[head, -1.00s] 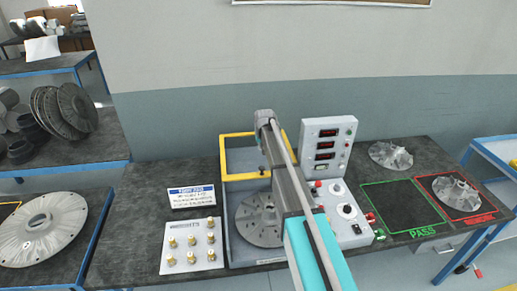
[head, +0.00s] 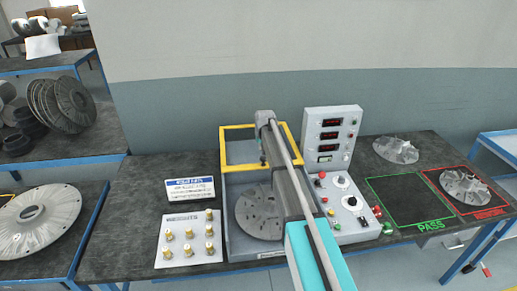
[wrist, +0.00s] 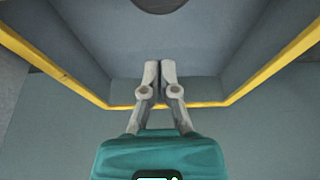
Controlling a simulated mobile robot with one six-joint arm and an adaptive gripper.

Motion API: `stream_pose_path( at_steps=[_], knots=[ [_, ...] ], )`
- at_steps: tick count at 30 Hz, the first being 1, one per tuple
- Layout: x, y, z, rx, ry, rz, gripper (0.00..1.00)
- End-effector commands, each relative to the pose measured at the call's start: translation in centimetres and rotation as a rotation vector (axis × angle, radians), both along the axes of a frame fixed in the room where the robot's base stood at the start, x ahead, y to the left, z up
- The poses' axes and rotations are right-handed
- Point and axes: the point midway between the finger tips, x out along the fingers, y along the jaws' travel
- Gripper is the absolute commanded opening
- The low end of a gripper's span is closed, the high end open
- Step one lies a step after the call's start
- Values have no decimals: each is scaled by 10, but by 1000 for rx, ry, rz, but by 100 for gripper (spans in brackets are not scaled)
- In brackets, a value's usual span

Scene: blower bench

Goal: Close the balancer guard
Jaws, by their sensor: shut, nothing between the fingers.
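The balancer guard (head: 236,127) is a yellow-edged frame standing raised at the back of the grey balancer (head: 230,238). The round grey rotor (head: 256,212) below and in front of it is uncovered. Grey walls lie beyond that edge, with part of a dark round shape at the top. I cannot tell whether the fingers touch the edge.
A control console (head: 331,135) with knobs stands right of the balancer. A plate of brass weights (head: 189,241) and a small sign (head: 190,189) are at its left. A green PASS square (head: 408,200) is empty; an impeller (head: 463,186) sits in the red square.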

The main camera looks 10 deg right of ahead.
Motion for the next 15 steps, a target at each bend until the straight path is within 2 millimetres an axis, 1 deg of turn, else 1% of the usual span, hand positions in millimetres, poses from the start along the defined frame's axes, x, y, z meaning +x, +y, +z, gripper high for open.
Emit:
stream_pose_path(
  at_steps=[1, 6, 10, 15],
  knots=[
    [-14, 0, 1, 0, 1, 0, 0],
    [-31, 0, 2, 0, 1, 0, 0],
    [-38, 0, 2, 0, 0, 0, 0],
    [-40, -1, 2, 0, 1, -1, 0]
  ],
)
